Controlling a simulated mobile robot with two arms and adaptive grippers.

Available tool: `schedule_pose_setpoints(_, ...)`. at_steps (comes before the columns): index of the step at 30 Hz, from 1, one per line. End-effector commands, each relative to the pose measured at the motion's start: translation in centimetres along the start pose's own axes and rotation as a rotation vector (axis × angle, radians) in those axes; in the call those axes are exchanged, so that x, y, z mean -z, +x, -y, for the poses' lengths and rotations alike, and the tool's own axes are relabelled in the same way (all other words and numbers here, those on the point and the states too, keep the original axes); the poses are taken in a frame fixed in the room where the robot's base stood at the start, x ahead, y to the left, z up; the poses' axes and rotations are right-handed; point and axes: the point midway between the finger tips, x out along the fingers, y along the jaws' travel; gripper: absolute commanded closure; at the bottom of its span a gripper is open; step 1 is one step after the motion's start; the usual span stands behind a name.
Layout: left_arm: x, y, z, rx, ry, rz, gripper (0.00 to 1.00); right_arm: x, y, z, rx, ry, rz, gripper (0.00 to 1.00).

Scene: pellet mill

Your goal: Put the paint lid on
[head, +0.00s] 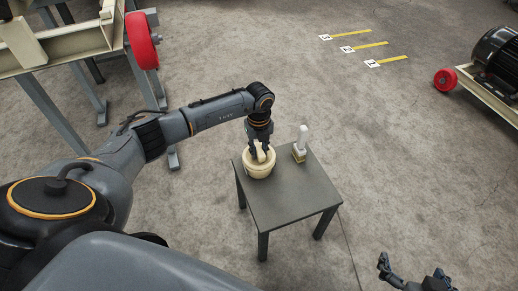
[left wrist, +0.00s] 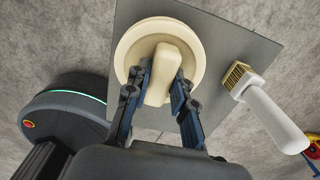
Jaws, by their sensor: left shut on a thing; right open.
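A cream paint pot (head: 258,171) stands on the small dark table near its back left corner. The cream paint lid (left wrist: 136,45) is round with a thick bar handle (left wrist: 163,72). My left gripper (head: 261,155) points down over the pot and is shut on the lid's handle; its fingers (left wrist: 160,80) lie on both sides of the handle in the left wrist view. The lid is over the pot's mouth, but I cannot tell whether it is fully seated. My right gripper (head: 412,272) is open and empty at the lower right, away from the table.
A brush with a white handle (head: 303,135) stands on the table (head: 290,195) right of the pot; it also shows in the left wrist view (left wrist: 270,115). The table's front is clear. A motor on a red-wheeled cart (head: 490,75) is far right; a beige frame (head: 75,45) is upper left.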

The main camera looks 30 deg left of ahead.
Motion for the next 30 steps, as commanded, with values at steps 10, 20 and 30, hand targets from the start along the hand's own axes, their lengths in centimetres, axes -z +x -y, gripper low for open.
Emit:
schedule_pose_setpoints(10, 0.01, -0.02, 0.02, 0.001, 0.000, 0.000, 0.66, 0.07, -0.02, -0.02, -0.001, 0.000, -0.004, 0.00)
schedule_pose_setpoints(20, 0.01, 0.01, 0.00, 0.000, 0.000, 0.000, 0.46, 0.11, -0.02, -0.01, 0.000, 0.000, -0.006, 0.00)
schedule_pose_setpoints(30, 0.01, 0.01, 0.00, 0.000, 0.000, 0.000, 0.27, 0.10, -0.02, 0.01, 0.000, 0.000, -0.006, 0.00)
